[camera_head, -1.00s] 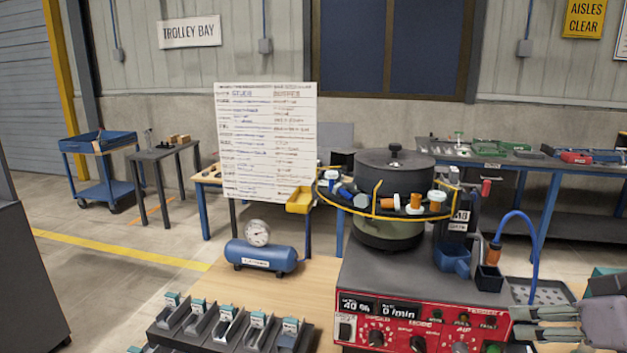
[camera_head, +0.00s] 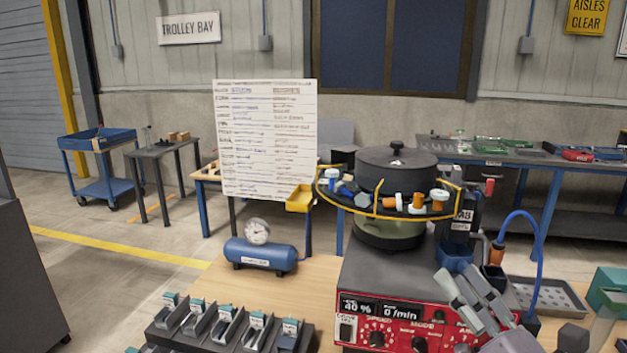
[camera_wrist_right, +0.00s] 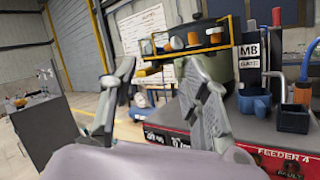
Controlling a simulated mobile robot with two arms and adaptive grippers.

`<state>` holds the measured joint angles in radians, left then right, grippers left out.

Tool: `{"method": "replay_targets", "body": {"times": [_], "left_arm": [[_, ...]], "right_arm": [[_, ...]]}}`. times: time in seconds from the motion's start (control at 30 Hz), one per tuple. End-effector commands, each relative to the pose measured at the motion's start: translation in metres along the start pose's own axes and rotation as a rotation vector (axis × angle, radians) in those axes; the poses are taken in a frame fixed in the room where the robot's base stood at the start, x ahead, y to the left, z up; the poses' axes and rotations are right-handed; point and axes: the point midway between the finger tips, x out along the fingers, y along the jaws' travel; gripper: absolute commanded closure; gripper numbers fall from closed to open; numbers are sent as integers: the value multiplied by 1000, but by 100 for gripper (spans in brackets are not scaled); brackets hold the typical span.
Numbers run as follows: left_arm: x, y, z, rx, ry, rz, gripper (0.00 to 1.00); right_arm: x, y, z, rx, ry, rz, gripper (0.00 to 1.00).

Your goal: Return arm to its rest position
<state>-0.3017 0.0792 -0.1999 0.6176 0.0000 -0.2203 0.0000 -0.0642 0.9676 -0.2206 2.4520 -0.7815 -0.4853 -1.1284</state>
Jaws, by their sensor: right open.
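My right gripper (camera_head: 472,296) is in the lower right of the head view, in front of the red control panel of the bowl feeder (camera_head: 400,325). Its two grey fingers point up and stand a little apart, with nothing between them. In the right wrist view the open fingers of my right gripper (camera_wrist_right: 160,100) show wide apart and empty, with the feeder bowl (camera_wrist_right: 192,40) beyond. The gripper hides part of the panel's right side. My left gripper is not in view.
A blue air tank with a gauge (camera_head: 260,254) stands on the wooden table (camera_head: 317,277). A black rack (camera_head: 229,332) with several slots is at the front. A blue cup (camera_head: 456,259), a curved blue hose (camera_head: 538,260) and a grey tray (camera_head: 553,299) are by the feeder's right side.

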Motion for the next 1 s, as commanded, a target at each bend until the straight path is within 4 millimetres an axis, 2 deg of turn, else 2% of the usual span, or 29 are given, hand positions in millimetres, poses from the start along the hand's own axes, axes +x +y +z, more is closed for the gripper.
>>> {"method": "replay_targets", "body": {"times": [0.03, 0.13, 0.2, 0.27, 0.3, 0.37, 0.4, 0.47, 0.6, 0.7, 0.77, 0.8, 1.0], "left_arm": [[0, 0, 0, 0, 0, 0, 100], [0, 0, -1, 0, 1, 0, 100], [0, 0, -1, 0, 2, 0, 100], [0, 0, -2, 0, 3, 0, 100], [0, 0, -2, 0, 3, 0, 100], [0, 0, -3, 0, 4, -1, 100], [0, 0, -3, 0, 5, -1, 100], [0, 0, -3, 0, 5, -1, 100], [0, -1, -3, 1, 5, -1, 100], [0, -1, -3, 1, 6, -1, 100], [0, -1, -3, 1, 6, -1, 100], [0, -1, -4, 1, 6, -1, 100], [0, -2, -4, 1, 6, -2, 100]], "right_arm": [[-11, -27, -15, 237, -17, -142, 57], [-43, -78, -54, 677, -71, -433, 57], [-75, -104, -90, 952, -121, -640, 57], [-105, -118, -121, 1156, -170, -811, 57], [-126, -124, -143, 1282, -207, -926, 57], [-158, -126, -173, 1447, -267, -1092, 57], [-178, -124, -192, 1541, -308, -1199, 57], [-206, -117, -216, 1662, -369, -1347, 57], [-262, -90, -260, 1859, -509, -1656, 57], [-296, -64, -283, 1953, -607, -1862, 57], [-314, -46, -294, 1996, -669, -1984, 57], [-318, -48, -305, 1996, -685, -2014, 57], [-327, -80, -364, 1964, -676, -2033, 57]]}}
